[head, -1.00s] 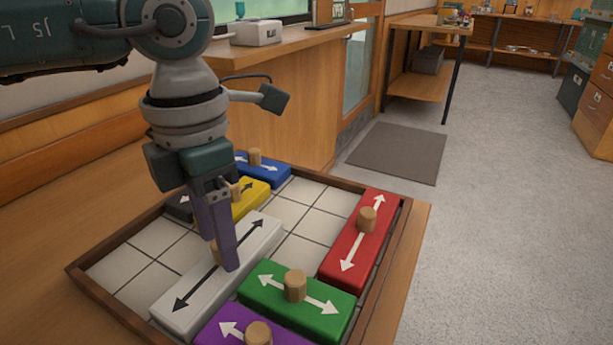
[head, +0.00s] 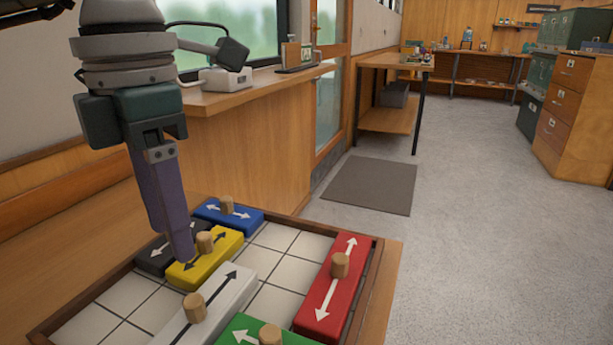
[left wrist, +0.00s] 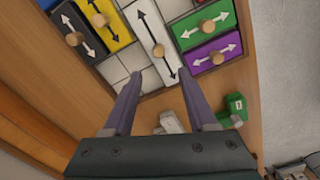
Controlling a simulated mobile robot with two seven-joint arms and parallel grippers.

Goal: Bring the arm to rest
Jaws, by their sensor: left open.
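My left gripper (head: 180,256) hangs fingers-down over the wooden tray (head: 372,275), above its left part. In the left wrist view its two purple fingers (left wrist: 160,73) are spread apart with nothing between the tips. The white block (head: 234,291) with a wooden knob lies in the tray, and the gripper is apart from its knob. My right gripper is in neither view.
The tray also holds a blue block (head: 245,217), a red block (head: 322,318), a green block (head: 240,328) and a purple block (left wrist: 213,65). A counter (head: 255,95) stands behind it. A grey mat (head: 370,185) and open floor lie to the right.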

